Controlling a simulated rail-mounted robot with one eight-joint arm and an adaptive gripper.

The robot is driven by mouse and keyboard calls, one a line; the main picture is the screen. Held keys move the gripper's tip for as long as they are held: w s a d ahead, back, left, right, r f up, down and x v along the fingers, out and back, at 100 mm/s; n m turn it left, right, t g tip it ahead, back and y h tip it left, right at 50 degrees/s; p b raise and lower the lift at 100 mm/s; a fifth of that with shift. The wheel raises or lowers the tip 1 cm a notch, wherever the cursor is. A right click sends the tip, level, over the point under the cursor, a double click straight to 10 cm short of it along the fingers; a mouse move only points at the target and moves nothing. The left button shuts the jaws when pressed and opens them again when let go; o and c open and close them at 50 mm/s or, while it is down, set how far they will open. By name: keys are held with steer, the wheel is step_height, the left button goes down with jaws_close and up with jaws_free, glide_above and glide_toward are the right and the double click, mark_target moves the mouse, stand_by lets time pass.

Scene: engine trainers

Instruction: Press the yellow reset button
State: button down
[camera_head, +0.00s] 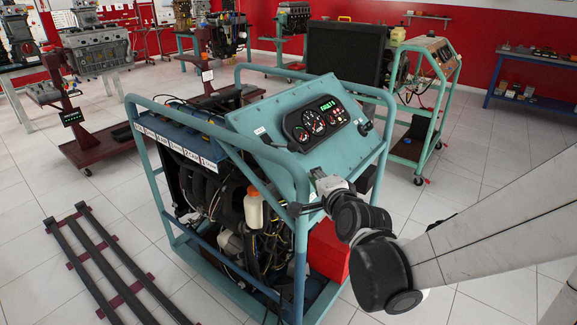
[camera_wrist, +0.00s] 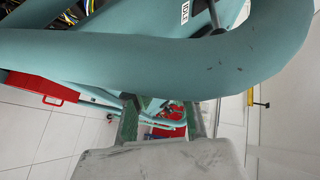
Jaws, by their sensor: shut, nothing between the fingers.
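I cannot make out a yellow reset button in either view. The engine trainer's sloped teal panel (camera_head: 270,125) carries round gauges (camera_head: 312,122) and a small green-lit display (camera_head: 327,105). In the wrist view, my gripper (camera_wrist: 160,113) shows below a thick teal tube (camera_wrist: 150,60) that crosses the picture and hides much of the panel. A label reading IDLE (camera_wrist: 185,12) and a dark knob (camera_wrist: 216,22) show above the tube.
The trainer's teal frame rail (camera_head: 150,165) surrounds the engine. Another teal trainer (camera_head: 435,95) stands behind. Tiled floor (camera_head: 490,160) is clear at right.

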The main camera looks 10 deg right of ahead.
steer(key=shift+s+d+r+p, duration=0.4)
steer(key=shift+r+p, duration=0.05)
steer(key=shift+r, duration=0.15)
steer(key=shift+s+d+r+p, duration=0.35)
steer(key=shift+s+r+p, duration=0.05)
steer(key=shift+r, duration=0.2)
steer(key=s+r+n+g+p, duration=0.2)
steer(key=s+n+g, duration=0.2)
steer(key=s+n, duration=0.3)
steer(key=s+r+n+g+h+p, duration=0.1)
steer(key=s+n+g, duration=0.3)
steer(key=s, duration=1)
steer(key=r+n+p, duration=0.1)
steer(key=n, duration=0.2)
steer(key=shift+s+a+r+n, duration=0.2)
steer(key=shift+s+r+n, duration=0.05)
steer(key=shift+s+n, duration=0.15)
steer(key=shift+w, duration=0.1)
